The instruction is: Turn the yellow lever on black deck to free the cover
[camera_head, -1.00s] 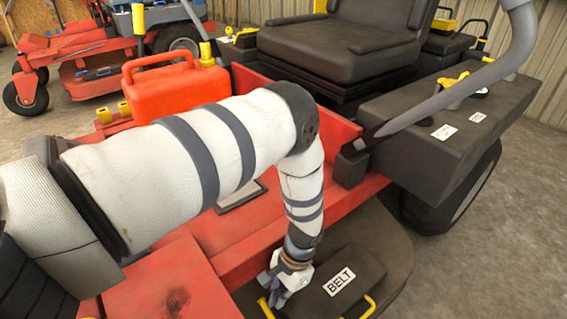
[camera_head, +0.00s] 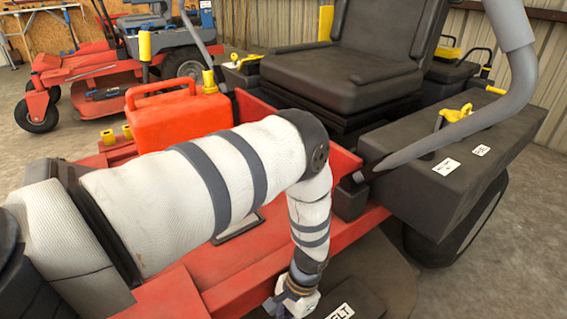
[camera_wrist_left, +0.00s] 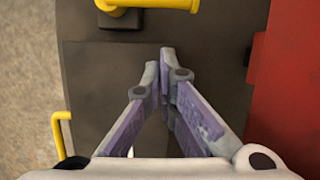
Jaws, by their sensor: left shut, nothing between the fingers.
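My left gripper (camera_wrist_left: 165,62) is shut and empty, its fingertips together above the black deck surface in the left wrist view. A yellow lever (camera_wrist_left: 165,4) with a round hub crosses the top of that view, ahead of the fingertips and apart from them; its upper part is cut off. A thinner yellow handle (camera_wrist_left: 59,135) stands at the left. In the head view my gripper is at the bottom edge, its fingertips out of frame. Beside it is the black cover (camera_head: 370,297), its label partly cut off. The black deck (camera_head: 397,270) extends behind it. My right gripper is not in view.
The red mower body (camera_head: 235,265) lies under my left arm; a red side (camera_wrist_left: 290,90) rises right of the gripper. A red can (camera_head: 178,122), black seat (camera_head: 340,75) and grey bar (camera_head: 450,130) stand behind. Open floor (camera_head: 500,270) lies to the right.

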